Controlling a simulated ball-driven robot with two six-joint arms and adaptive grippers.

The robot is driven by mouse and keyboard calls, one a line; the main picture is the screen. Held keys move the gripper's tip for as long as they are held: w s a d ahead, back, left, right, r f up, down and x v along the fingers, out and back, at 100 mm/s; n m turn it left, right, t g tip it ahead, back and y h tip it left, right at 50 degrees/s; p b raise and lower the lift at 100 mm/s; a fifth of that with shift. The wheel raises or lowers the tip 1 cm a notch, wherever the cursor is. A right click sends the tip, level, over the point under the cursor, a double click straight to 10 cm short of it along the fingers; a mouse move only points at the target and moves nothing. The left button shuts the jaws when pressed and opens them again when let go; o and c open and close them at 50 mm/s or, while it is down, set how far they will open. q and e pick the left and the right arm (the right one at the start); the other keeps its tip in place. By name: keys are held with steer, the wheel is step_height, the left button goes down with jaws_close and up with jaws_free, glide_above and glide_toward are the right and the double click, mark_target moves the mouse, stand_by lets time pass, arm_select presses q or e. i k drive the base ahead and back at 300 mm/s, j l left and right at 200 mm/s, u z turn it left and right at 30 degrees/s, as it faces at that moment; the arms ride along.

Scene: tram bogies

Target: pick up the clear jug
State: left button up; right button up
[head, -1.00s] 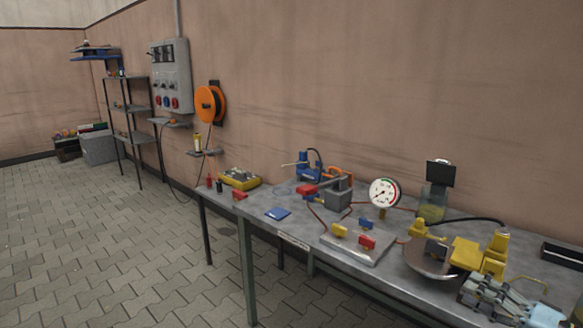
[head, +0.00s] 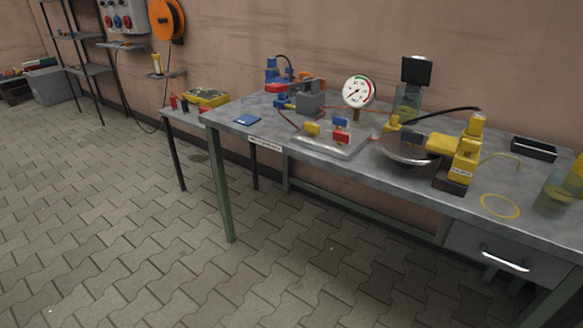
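A see-through, faintly greenish vessel (head: 552,196) stands on the workbench at the right edge of the head view. It looks like the clear jug. Something yellow shows at its upper right, and its right part is cut off by the frame, so I cannot see a handle. A second see-through container (head: 407,103) with yellowish contents stands at the back, below a black panel. Neither of my grippers is in view.
The grey workbench (head: 400,179) holds a yellow ring (head: 500,206), a black tray (head: 534,149), a yellow device (head: 458,155), a round metal plate (head: 408,150) and a dial gauge (head: 358,92). A drawer (head: 500,252) is below. The paved floor (head: 110,220) at left is clear.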

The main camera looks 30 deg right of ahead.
mark_target(562, 188)
steer(key=z, duration=1.6)
